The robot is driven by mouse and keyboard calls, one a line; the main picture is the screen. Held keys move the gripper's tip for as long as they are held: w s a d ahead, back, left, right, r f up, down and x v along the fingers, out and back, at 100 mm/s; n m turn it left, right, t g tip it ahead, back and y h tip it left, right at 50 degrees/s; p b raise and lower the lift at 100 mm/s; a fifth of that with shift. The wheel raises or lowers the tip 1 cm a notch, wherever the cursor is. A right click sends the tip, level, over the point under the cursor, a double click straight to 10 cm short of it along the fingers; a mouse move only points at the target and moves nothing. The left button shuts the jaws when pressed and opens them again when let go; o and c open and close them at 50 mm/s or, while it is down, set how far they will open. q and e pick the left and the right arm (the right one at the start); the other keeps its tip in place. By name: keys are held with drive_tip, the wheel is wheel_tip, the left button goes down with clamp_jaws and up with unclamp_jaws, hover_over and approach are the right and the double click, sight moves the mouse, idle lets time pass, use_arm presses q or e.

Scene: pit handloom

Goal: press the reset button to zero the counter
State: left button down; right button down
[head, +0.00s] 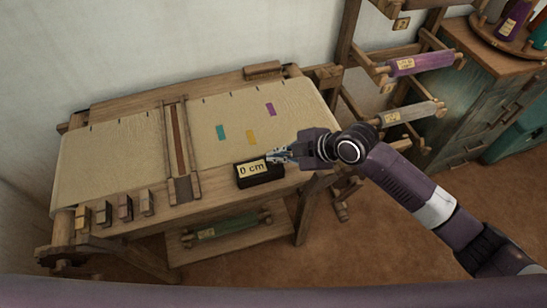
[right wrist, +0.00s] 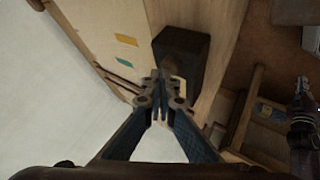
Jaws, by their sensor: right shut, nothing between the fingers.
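The counter (head: 258,174) is a small dark box on the loom's front right edge. Its label reads "0 cm" in the head view. In the right wrist view the counter (right wrist: 183,52) shows as a dark box just beyond the fingertips. My right gripper (head: 272,155) is shut and empty, with its fingertips at the counter's upper right edge. In the right wrist view the closed fingertips (right wrist: 161,75) overlap the box's near side. The reset button is not distinguishable, and I cannot tell whether the fingers touch it.
The loom (head: 110,150) carries pale cloth with teal, yellow and purple patches. Several small blocks (head: 125,207) line its front left edge. A wooden rack with a purple roll (head: 408,64) stands at the right, beside a teal cabinet (head: 470,110).

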drive_tip(key=shift+r+p, duration=0.8)
drive_tip(key=shift+r, duration=0.15)
wheel_tip(320, 180, up, 5)
drive_tip(key=p, duration=0.4)
drive_tip(key=shift+s, duration=0.1)
idle(0.5)
